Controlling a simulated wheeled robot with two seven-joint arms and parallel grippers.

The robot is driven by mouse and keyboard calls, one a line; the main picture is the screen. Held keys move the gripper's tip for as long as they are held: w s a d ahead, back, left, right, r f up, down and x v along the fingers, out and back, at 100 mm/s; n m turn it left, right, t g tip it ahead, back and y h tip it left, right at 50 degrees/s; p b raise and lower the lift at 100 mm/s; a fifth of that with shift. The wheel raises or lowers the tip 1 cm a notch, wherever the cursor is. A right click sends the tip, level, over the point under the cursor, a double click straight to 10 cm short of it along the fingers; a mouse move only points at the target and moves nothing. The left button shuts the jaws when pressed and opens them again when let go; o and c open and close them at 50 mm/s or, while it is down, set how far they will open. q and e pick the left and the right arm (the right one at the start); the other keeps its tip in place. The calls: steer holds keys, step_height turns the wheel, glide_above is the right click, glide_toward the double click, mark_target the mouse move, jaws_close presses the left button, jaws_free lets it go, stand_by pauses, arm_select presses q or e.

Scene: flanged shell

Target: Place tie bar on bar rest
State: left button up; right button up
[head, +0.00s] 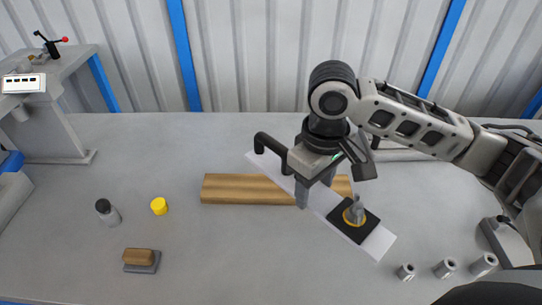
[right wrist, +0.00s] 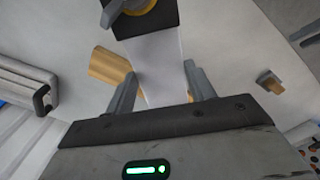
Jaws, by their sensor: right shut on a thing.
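The tie bar (head: 377,243) is a flat, pale grey strip that slants from upper left to lower right in the head view. A black square block with a brass ring and grey knob (head: 355,213) sits at its lower right end. My right gripper (head: 314,188) is shut on the bar near its middle; the right wrist view shows the bar (right wrist: 160,68) between the two fingers (right wrist: 160,92). A long wooden block (head: 240,189), probably the bar rest, lies on the table behind and partly hidden by gripper and bar. I cannot tell whether they touch. My left gripper is out of view.
On the grey table (head: 230,255) are a dark-capped bottle (head: 108,212), a yellow cap (head: 159,206), a wood-topped block (head: 141,260) and several small metal cylinders (head: 445,268) at lower right. A bench machine (head: 45,110) stands at left. The front middle is clear.

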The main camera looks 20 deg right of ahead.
steer(key=w+f, duration=0.1)
steer(key=w, duration=0.1)
steer(key=w+f, duration=0.1)
steer(key=w, duration=0.2)
steer(key=w+f, duration=0.1)
steer(key=w, duration=0.1)
steer(key=shift+w+d, duration=0.25)
steer(key=shift+w, duration=0.05)
steer(key=w+f, duration=0.5)
steer(key=shift+d+b, duration=0.1)
steer(key=shift+b, duration=0.3)
steer(key=shift+w+f, duration=0.65)
steer(key=shift+f, duration=0.25)
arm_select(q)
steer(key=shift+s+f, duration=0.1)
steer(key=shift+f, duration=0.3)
arm_select(e)
steer(key=shift+f, duration=1.3)
steer(key=shift+f, duration=0.15)
steer(key=o, duration=1.5)
steer(key=shift+s+f, duration=0.1)
steer(key=shift+o, duration=0.2)
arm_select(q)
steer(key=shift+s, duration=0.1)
